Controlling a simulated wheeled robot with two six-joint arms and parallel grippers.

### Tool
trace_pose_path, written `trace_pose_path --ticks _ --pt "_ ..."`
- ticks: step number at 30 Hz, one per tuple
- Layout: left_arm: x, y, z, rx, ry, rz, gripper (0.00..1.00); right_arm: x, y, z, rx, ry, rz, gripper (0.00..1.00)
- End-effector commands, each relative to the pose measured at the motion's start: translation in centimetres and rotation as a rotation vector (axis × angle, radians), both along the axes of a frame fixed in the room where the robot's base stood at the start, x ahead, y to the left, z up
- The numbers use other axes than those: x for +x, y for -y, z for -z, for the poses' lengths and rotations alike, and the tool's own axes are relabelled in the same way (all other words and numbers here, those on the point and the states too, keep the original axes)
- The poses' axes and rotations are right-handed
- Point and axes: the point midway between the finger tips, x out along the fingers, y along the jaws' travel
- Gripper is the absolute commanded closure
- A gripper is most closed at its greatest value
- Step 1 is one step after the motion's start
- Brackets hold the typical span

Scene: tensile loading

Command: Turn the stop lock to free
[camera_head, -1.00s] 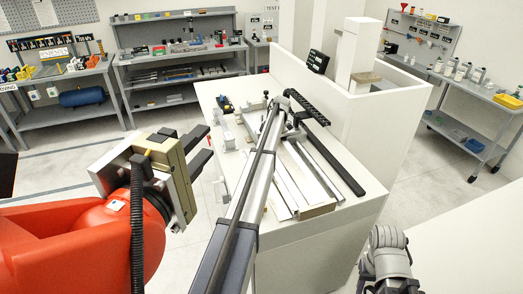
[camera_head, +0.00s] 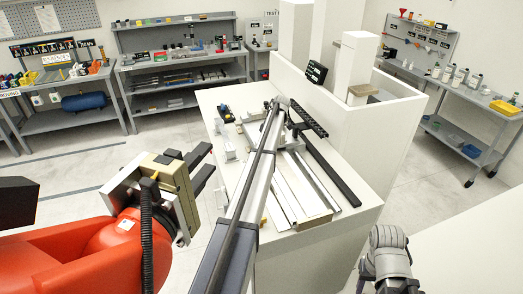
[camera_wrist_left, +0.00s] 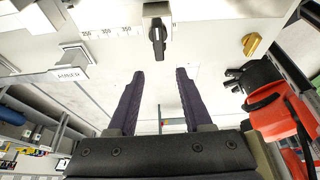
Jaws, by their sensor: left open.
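A black lever knob (camera_wrist_left: 157,38) on a grey block, beside a printed number scale (camera_wrist_left: 112,32), appears to be the stop lock. It points along the picture's vertical in the left wrist view. I cannot read its markings. My left gripper (camera_wrist_left: 158,100) is open and empty, with its two dark fingers apart and the knob ahead, beyond the fingertips and roughly centred between them. In the head view my left gripper (camera_head: 203,168) is at the left side of the white machine table (camera_head: 345,228), apart from it. The knob cannot be made out in the head view.
A brass knob (camera_wrist_left: 251,44) sits to the right, with a black and red part (camera_wrist_left: 272,100) nearer my gripper. A labelled bracket (camera_wrist_left: 68,73) is at left. A long grey bar (camera_head: 238,220) crosses the table. Shelves and benches line the walls.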

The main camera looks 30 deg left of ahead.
Motion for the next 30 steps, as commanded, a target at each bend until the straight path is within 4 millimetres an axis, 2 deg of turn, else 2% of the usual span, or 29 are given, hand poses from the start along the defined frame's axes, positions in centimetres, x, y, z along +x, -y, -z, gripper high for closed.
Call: trace_pose_path --ticks 1,6,24,27,29,30 --pt "0.0 0.0 -1.5 0.000 0.000 0.000 0.50 0.0 0.0 -1.5 0.000 0.000 -0.001 0.50" --pt "0.0 0.0 -2.9 0.000 0.000 0.000 0.50 0.0 0.0 -2.9 0.000 -0.001 -0.003 0.50" --pt "0.0 0.1 -3.0 -0.001 0.000 0.002 0.50 0.0 0.0 -3.0 0.000 -0.001 -0.003 0.50" --pt "-0.6 1.4 -2.4 -0.013 -0.004 0.044 0.50 0.0 0.0 -2.5 0.000 -0.001 -0.003 0.50" --pt "-1.3 3.2 -1.7 -0.032 -0.013 0.109 0.50 0.0 0.0 -1.8 0.000 -0.001 -0.004 0.50" --pt "-2.0 4.8 -1.1 -0.050 -0.019 0.170 0.50 0.0 0.0 -1.3 0.000 -0.001 -0.004 0.50"
